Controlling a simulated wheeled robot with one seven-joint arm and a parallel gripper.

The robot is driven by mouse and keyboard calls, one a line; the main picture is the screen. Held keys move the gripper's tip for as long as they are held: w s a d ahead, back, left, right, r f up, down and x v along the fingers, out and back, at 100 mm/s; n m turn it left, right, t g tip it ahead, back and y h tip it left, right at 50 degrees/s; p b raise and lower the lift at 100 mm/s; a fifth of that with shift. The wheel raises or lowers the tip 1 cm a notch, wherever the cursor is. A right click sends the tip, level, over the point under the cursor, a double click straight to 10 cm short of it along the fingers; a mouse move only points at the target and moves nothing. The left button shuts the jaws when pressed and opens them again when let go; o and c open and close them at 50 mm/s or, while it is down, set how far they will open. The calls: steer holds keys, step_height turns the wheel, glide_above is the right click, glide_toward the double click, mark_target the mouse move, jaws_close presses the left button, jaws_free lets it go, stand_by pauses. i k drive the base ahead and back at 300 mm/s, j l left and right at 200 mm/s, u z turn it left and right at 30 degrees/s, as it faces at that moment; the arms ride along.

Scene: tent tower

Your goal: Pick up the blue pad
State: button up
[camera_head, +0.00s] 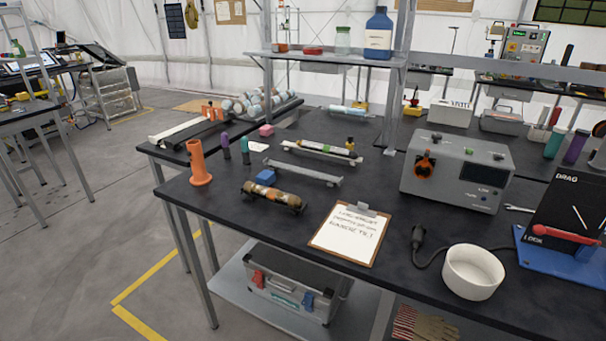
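A small blue pad (265,177) lies on the dark tabletop (215,213), left of the middle of the head view. It is block-shaped and sits just behind a brown cylinder (272,194) on a small cradle. A grey metal rail (303,173) lies close to its right. The orange cylinder holder (198,163) stands to its left, with bare table between them. My gripper is not in view.
A clipboard (347,235), a grey instrument box (457,170), a white bowl (473,272) and a black board on a blue base (565,262) occupy the table's right. A shelf (330,58) rises behind.

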mark_target(266, 177)
steer(key=i+j+z, duration=0.5)
steer(key=j+z, duration=0.2)
steer(key=i+j, duration=0.15)
steer(key=j, duration=0.3)
steer(key=i+j+z, duration=0.1)
steer(key=j, duration=0.3)
steer(key=i+j+z, duration=0.1)
steer(key=j, duration=0.35)
steer(key=i+j, duration=0.2)
steer(key=j, duration=0.25)
steer(key=i+j+z, duration=0.1)
steer(key=j, duration=0.35)
steer(key=i+j, duration=0.15)
steer(key=j, duration=0.3)
steer(key=z, duration=0.05)
